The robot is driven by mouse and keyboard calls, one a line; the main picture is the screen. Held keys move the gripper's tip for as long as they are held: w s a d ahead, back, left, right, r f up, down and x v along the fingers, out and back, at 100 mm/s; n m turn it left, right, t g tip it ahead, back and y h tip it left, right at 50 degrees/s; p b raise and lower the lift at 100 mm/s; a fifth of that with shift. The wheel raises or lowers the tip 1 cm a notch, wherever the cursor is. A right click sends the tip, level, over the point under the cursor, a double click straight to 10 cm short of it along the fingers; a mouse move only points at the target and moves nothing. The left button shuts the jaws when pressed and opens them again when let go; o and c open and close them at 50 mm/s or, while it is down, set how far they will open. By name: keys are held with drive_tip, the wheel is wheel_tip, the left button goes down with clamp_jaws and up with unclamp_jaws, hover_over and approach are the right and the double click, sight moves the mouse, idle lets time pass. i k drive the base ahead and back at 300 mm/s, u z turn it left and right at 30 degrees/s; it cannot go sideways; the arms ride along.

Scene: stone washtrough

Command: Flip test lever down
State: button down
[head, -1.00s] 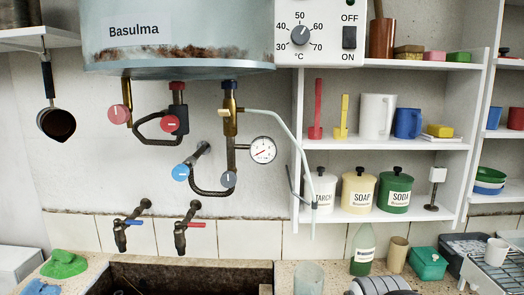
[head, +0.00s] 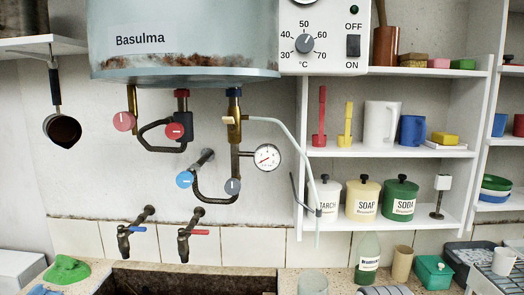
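A brass valve (head: 234,132) hangs on the pipe under the right part of the boiler (head: 190,45), in the head view. A thin pale tube (head: 283,128) runs from the valve's right side, then bends down in front of the shelf. A short pale stub (head: 226,119) shows on the valve's left; I cannot tell for sure whether this is the test lever or which way it is set. A round pressure gauge (head: 267,157) sits to the right, below the valve. My gripper is not in view.
Red knobs (head: 124,121) and blue knobs (head: 184,179) crowd the pipes nearby. A white control box (head: 324,30) overhangs at the upper right. Shelves (head: 388,151) with jars stand right. Two taps (head: 184,241) and the trough (head: 195,281) lie below.

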sight(230, 120)
drive_tip(key=z, duration=0.05)
drive_tip(key=k, duration=1)
drive_tip(key=u, duration=1.5)
drive_tip(key=i, duration=1.05)
drive_tip(key=z, duration=1.5)
